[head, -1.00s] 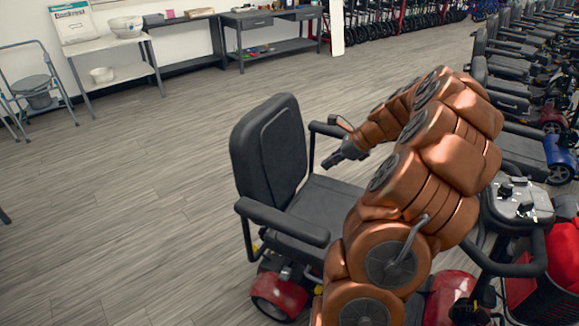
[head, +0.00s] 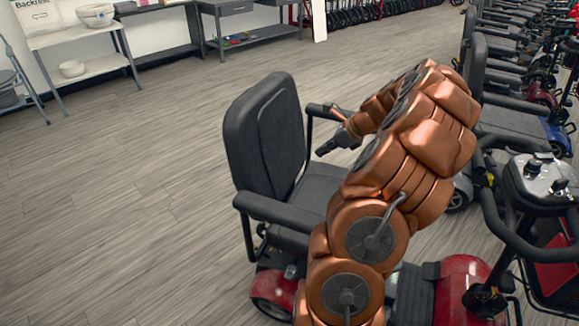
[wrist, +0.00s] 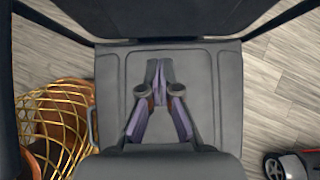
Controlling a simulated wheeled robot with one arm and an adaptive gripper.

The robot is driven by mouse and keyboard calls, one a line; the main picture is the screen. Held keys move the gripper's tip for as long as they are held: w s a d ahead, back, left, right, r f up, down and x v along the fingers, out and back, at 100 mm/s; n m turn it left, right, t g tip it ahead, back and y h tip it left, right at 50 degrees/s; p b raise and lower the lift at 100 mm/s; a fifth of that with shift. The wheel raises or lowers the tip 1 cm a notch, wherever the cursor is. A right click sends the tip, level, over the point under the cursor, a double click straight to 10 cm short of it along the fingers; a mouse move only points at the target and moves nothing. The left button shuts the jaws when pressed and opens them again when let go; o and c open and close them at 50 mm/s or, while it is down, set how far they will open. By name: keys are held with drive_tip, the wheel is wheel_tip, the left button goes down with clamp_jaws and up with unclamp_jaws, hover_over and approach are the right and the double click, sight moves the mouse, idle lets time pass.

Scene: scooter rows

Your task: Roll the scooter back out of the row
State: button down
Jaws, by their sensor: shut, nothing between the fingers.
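A red scooter with a black padded seat stands in front of me in the head view, its backrest (head: 262,135) to the left and its handlebar console (head: 540,180) to the right. My gripper (head: 322,151) is above the seat, near the armrest on the far side, and seems apart from the scooter. In the wrist view my gripper (wrist: 158,64) is shut and empty, with the grey seat (wrist: 225,85) beneath it. My copper arm hides part of the seat and the scooter's middle. The red rear cover (head: 273,288) shows low at the left.
A row of scooters (head: 515,60) runs along the right. Tables (head: 80,38) with bowls stand at the back wall, a metal-framed chair (head: 15,88) at the left edge. The wooden floor (head: 130,200) to the left is clear.

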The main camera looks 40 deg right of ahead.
approach(285, 167)
wheel_tip(285, 167, down, 4)
drive_tip(key=w, duration=0.1)
drive_tip(key=w+a, duration=0.1)
drive_tip(key=shift+w+f, duration=0.25)
drive_tip(key=shift+f, duration=0.15)
drive_tip(key=shift+w+a+f, duration=0.15)
drive_tip(key=shift+w+a, duration=0.05)
drive_tip(key=shift+w, duration=0.4)
